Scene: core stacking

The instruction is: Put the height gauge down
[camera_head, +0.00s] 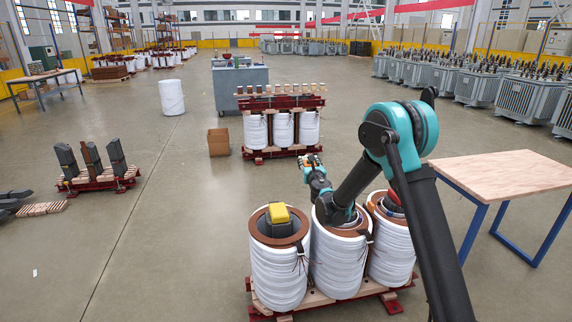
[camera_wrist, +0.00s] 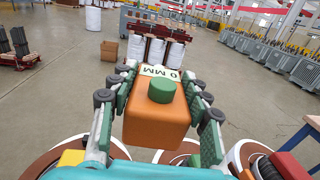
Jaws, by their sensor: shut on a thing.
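The height gauge (camera_wrist: 158,112) is an orange block with a green round knob and a pale label reading "0 MM" in the wrist view. My gripper (camera_wrist: 160,84) is shut on it, with green-padded fingers along its left and right sides. In the head view my gripper (camera_head: 314,170) is raised beyond the row of white coils; the gauge is too small to make out there. In the wrist view the gauge is in the air, in front of the coil tops, and hides part of them.
Three white coils (camera_head: 278,275) with brown top rings stand on a red and wooden base in front. A wooden-topped table (camera_head: 500,175) is at right. A cardboard box (camera_head: 218,142) and another coil set (camera_head: 283,130) stand behind.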

